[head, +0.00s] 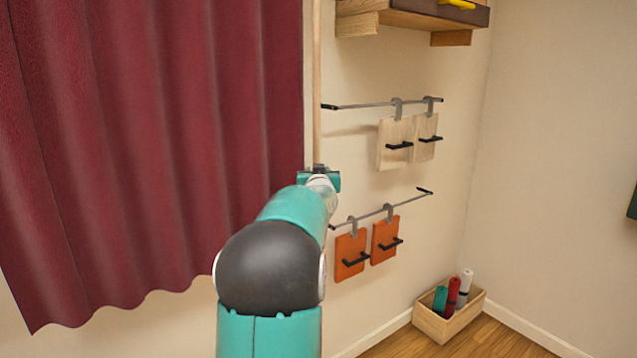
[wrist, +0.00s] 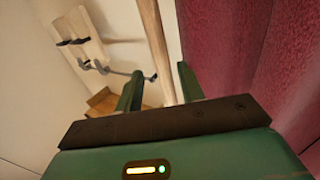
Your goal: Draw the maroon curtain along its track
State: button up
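The maroon curtain (head: 130,150) hangs in folds over the left of the head view, its right edge near the middle. It also fills the right of the wrist view (wrist: 255,45). A thin pale wooden rod (head: 317,80) hangs upright just right of that edge; its top is out of view. My gripper (head: 319,179) is at the lower visible part of the rod. In the wrist view the rod (wrist: 158,45) runs down between the two green fingers of my gripper (wrist: 160,88), with gaps showing on both sides. The fingers look open. The curtain's track is not in view.
Right of the rod, an upper wall rail (head: 365,105) holds pale boards (head: 394,143). A lower rail (head: 405,201) holds orange boards (head: 350,256). A wooden shelf (head: 425,20) juts out above. A box (head: 440,324) with rolls stands on the floor by the corner.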

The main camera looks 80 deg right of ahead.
jog(key=s+a, duration=0.1)
jog(key=a, duration=0.8)
jog(key=shift+s, duration=0.4)
